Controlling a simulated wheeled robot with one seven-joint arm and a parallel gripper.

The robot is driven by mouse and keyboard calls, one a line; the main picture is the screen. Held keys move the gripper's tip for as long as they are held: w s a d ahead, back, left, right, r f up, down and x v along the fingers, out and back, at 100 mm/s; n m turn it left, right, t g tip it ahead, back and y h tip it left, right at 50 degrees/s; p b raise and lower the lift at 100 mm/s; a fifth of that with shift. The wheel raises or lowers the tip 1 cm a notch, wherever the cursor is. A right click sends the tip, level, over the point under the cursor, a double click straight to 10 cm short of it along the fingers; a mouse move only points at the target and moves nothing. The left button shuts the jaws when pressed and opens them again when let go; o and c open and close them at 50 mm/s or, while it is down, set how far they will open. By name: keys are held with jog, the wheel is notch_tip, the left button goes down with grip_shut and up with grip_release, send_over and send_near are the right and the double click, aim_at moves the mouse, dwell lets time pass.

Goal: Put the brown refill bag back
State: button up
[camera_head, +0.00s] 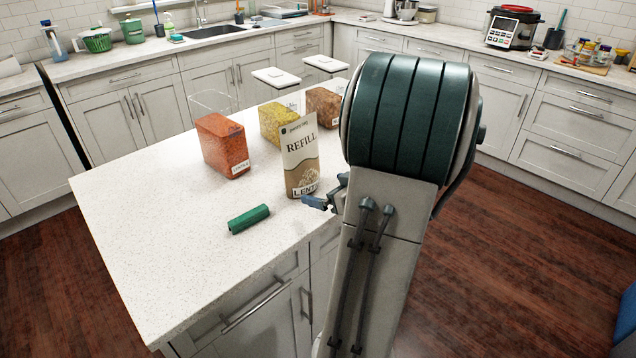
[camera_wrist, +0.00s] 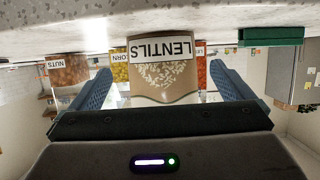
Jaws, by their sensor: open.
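The brown refill bag (camera_head: 301,160), labelled REFILL and LENTILS, stands upright on the white island top near its right edge. In the wrist view, which is upside down, the bag (camera_wrist: 165,78) shows its LENTILS label between my two fingers. My gripper (camera_head: 322,203) is open beside the bag's lower right in the head view, partly hidden by my arm. In the wrist view the gripper (camera_wrist: 165,86) has visible space on both sides of the bag; I cannot tell whether the bag is fully between the fingertips.
A red lentils container (camera_head: 222,146), a yellow corn container (camera_head: 276,124) and a brown nuts container (camera_head: 324,106) stand behind the bag. A green bar-shaped object (camera_head: 248,218) lies on the island top (camera_head: 165,230) to the left. The front left of the top is clear.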

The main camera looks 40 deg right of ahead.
jog(key=v, duration=0.4)
